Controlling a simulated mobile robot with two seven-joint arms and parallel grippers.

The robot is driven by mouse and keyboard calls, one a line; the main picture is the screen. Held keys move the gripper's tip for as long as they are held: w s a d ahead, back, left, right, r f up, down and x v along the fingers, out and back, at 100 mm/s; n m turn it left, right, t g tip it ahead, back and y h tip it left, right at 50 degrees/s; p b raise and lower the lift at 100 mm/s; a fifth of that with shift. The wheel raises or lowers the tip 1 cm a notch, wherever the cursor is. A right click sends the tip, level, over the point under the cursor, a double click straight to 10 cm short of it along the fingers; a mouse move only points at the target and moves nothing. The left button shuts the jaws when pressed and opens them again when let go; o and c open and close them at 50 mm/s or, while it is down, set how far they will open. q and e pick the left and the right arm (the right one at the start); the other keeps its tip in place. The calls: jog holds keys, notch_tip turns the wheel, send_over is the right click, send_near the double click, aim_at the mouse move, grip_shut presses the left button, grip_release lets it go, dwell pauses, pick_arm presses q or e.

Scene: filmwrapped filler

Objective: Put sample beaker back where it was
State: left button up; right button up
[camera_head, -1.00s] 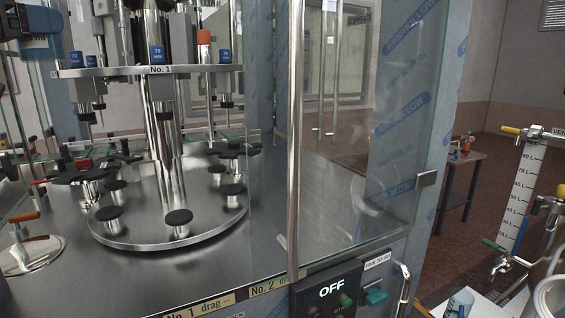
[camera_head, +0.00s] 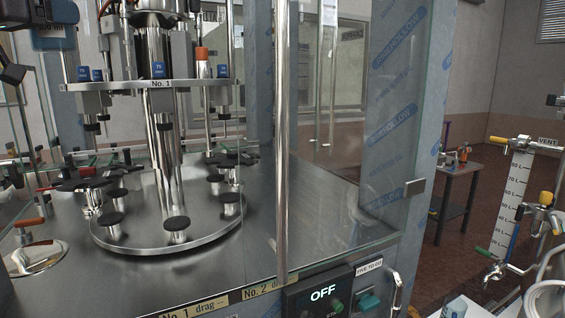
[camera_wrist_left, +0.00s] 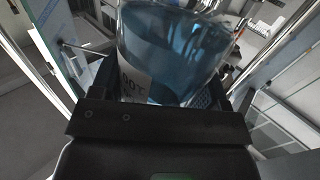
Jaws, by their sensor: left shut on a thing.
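The sample beaker (camera_wrist_left: 165,50) fills the middle of the left wrist view. It is clear glass with blue liquid inside and a pale label with printed marks low on its left side. My left gripper (camera_wrist_left: 165,90) is shut on it, with dark fingers on both sides of the glass. The beaker's base is hidden behind the gripper body. My right gripper is not in view.
A glass-fronted filler cabinet holds a round steel turntable (camera_head: 150,240) with several black-topped pedestals. A steel post (camera_head: 281,150) and a control box reading OFF (camera_head: 322,293) stand in front. A small side table (camera_head: 458,183) and a white scale with taps (camera_head: 512,205) are right.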

pick_arm(q)
jog(key=w+d+f+n+y, duration=0.15)
jog(key=d+f, duration=0.25)
jog(key=f, duration=0.5)
jog(key=w+d+f, duration=0.2)
jog(key=d+f, duration=0.3)
jog(key=f, duration=0.4)
jog(key=w+d+f+y, duration=0.15)
jog(key=d+f, duration=0.25)
jog(key=f, duration=0.6)
jog(key=s+d+f, duration=0.3)
jog(key=s+f, duration=0.1)
jog(key=f, duration=0.5)
jog(key=s+d+f, duration=0.3)
jog(key=s+f, duration=0.1)
jog(key=f, duration=0.6)
jog(key=s+d+f, duration=0.3)
jog(key=s+f, duration=0.1)
jog(key=f, duration=0.6)
jog(key=shift+s+d+f+n, duration=0.2)
jog(key=shift+s+d+n, duration=0.05)
jog(key=shift+s+n, duration=0.1)
